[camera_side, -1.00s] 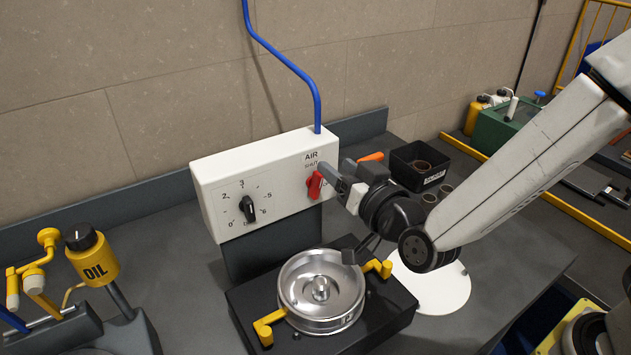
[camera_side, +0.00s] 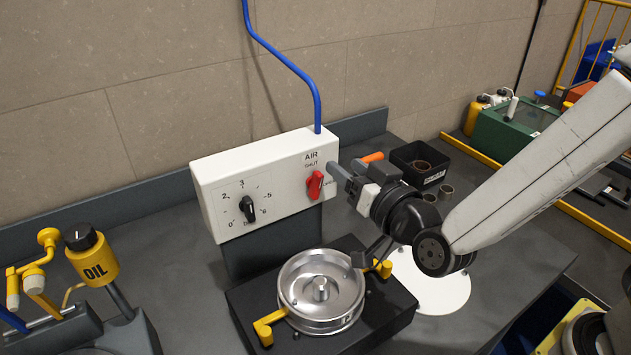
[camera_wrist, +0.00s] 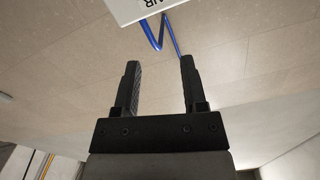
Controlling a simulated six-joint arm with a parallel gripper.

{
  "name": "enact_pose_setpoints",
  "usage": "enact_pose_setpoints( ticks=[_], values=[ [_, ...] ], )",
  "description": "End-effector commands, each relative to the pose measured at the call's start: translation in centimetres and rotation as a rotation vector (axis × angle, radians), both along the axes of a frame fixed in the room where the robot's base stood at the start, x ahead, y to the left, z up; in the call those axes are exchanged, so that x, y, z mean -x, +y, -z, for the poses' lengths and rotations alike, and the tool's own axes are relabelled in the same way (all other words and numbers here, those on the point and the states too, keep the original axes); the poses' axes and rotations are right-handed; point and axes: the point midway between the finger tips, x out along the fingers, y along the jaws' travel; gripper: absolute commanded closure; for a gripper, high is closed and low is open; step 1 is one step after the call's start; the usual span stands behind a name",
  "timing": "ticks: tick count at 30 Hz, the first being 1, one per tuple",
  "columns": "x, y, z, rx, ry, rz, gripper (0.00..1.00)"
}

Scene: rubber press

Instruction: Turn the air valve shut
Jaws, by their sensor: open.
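The air valve's red handle (camera_side: 315,184) is on the right end of the white panel's front (camera_side: 285,196), under the word AIR. It stands nearly upright with its upper end toward the SHUT mark; the OPEN mark is at its right. My gripper (camera_side: 342,176) is open and empty just right of the handle, apart from it. In the wrist view my gripper (camera_wrist: 158,68) shows two spread fingers with nothing between them. The panel's corner with part of AIR (camera_wrist: 145,8) shows upside down at the top; the handle is out of that view.
A black dial (camera_side: 248,208) is on the panel's left. A blue air pipe (camera_side: 302,72) rises from the panel's top. The round metal mould (camera_side: 321,290) with yellow handles sits below. A black bin (camera_side: 420,167) and a white disc (camera_side: 432,285) are at right.

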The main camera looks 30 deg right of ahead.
Motion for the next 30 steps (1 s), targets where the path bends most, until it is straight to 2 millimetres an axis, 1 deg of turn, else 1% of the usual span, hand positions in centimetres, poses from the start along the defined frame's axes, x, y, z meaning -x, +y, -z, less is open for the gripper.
enact_pose_setpoints(
  ticks=[1, 9, 23, 24, 30],
  values=[
    [0.0, 0.0, 0.5, 0.003, 0.003, 0.0, 0.46],
    [0.0, 0.0, 2.9, 0.002, 0.003, 0.0, 0.46],
    [0.0, 0.0, 6.7, 0.001, 0.002, 0.0, 0.46],
    [-0.9, -0.1, 6.6, -0.002, 0.0, 0.003, 0.46],
    [-4.0, -0.1, 6.5, -0.001, 0.0, 0.002, 0.46]
  ],
)
